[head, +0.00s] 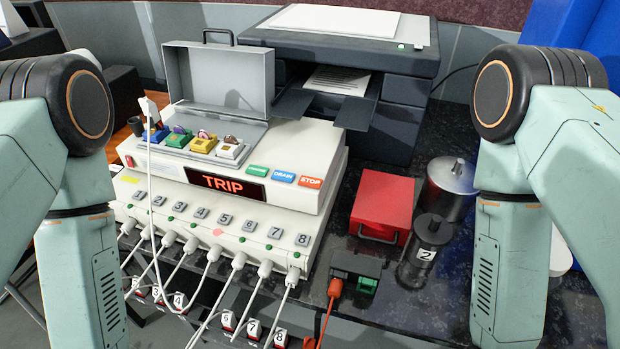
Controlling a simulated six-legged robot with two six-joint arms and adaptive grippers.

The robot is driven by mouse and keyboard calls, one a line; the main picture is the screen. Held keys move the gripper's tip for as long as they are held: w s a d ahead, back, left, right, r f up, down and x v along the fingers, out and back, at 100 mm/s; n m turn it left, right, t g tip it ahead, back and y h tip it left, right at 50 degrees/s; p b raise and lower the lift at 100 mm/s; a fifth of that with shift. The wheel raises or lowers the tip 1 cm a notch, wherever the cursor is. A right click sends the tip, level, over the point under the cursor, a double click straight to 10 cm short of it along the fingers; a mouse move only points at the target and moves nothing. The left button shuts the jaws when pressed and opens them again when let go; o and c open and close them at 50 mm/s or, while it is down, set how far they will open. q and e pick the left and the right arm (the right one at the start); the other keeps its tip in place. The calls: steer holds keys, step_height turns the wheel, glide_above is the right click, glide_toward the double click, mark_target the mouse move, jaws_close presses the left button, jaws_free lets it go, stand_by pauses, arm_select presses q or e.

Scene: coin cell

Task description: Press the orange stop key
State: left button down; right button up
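The orange stop key (310,182) is the rightmost of three coloured keys on the white machine (170,185), right of the black display (222,184) that reads TRIP in orange. A blue key marked DRAIN (284,177) and a green key (258,170) sit to its left. Nothing covers the stop key. My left arm comes in at the left edge and my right arm at the right edge, both well apart from the key. Both arms hang down out of the bottom of the picture, so neither gripper shows.
A red box (382,206), a dark canister marked 2 (424,255) and a metal-lidded pot (449,180) stand right of the machine. A printer (390,60) stands behind. White cables (245,290) hang from the machine's front. An orange plug (335,287) sits near a black block.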

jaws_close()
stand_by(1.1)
